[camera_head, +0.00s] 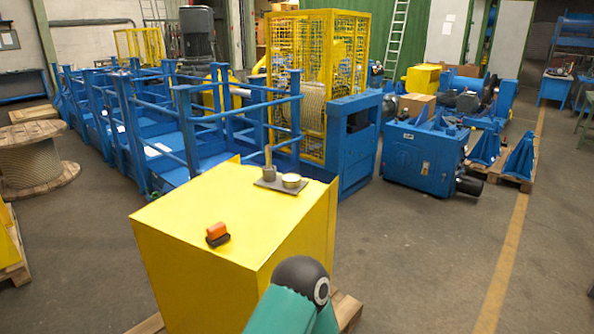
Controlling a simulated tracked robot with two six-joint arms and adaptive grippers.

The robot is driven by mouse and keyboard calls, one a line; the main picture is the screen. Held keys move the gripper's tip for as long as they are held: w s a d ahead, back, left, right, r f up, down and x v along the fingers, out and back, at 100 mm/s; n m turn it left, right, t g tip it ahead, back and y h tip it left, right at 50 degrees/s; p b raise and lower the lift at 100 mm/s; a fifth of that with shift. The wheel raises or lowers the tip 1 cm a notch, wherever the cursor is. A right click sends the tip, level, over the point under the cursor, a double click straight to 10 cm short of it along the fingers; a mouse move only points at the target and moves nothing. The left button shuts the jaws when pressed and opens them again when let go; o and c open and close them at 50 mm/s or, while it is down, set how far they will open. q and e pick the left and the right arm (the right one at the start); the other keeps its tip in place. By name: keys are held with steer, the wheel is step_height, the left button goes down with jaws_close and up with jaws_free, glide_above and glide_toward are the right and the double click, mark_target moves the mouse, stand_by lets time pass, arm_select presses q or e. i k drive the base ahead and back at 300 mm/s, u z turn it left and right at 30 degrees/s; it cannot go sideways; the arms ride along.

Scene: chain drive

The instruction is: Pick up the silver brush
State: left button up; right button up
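A small grey-silver piece (268,167) with a thin upright stem stands on a flat dark tray (267,185), near the far corner of the yellow box's top. It may be the silver brush, but it is too small to tell. A short round silver tin (291,181) sits just right of it on the same tray. An orange block-like thing with a dark underside (217,233) lies nearer, toward the middle of the top. Neither of my grippers is in view.
The yellow box (185,215) rests on a wooden pallet (347,310). Blue railed machinery (180,130) stands close behind it, with a yellow mesh cage (318,75). A cable spool (30,165) stands left. Grey floor (420,260) is clear to the right.

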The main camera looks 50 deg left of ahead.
mark_target(269, 157)
steer(key=z, duration=0.5)
steer(key=k, duration=0.55)
steer(key=z, duration=0.4)
steer(key=i, duration=1.2)
steer(key=u, duration=0.6)
steer(key=i, duration=1.4)
steer(key=u, duration=0.45)
steer(key=i, duration=1.3)
steer(key=u, duration=0.45)
steer(key=i, duration=1.35)
steer(key=u, duration=0.35)
steer(key=i, duration=1.45)
steer(key=u, duration=0.75)
steer(key=i, duration=1.6)
steer(key=u, duration=1.2)
steer(key=i, duration=1.05)
steer(key=u, duration=0.95)
